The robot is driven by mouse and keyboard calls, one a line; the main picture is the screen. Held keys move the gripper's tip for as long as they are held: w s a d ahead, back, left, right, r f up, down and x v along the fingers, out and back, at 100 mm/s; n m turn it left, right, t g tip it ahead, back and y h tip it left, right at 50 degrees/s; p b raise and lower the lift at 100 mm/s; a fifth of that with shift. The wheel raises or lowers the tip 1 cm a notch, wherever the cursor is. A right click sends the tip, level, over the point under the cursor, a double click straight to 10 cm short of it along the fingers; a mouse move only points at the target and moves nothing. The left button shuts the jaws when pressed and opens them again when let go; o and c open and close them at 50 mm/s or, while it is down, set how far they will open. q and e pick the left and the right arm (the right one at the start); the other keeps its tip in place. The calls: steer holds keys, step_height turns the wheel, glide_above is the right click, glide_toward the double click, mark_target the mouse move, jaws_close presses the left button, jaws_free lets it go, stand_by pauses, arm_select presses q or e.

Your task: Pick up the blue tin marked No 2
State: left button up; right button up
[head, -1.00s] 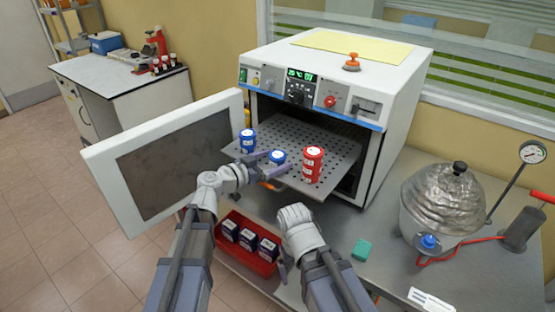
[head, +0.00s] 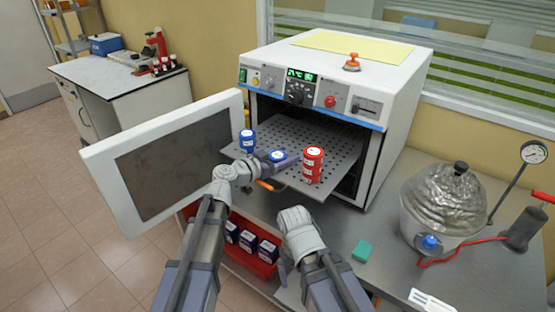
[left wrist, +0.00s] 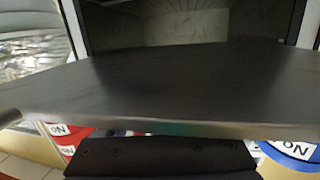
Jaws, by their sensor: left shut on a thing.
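The oven's perforated shelf (head: 325,145) carries a red tin (head: 312,165) at the right, a blue tin (head: 247,141) at the left and a second blue tin (head: 278,157) between them near the front edge. Label numbers are too small to read in the head view. My left gripper (head: 274,162) is shut on the middle blue tin, hiding its lower part.
The open oven door (head: 110,165) stands left of my left arm. A red tray (head: 256,266) with several dark blue boxes sits below the shelf. A green block (head: 362,251) and a foil-covered vessel (head: 443,205) are on the bench at right.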

arm_select(q)
steer(key=c, duration=0.7)
steer(key=shift+r, duration=0.1)
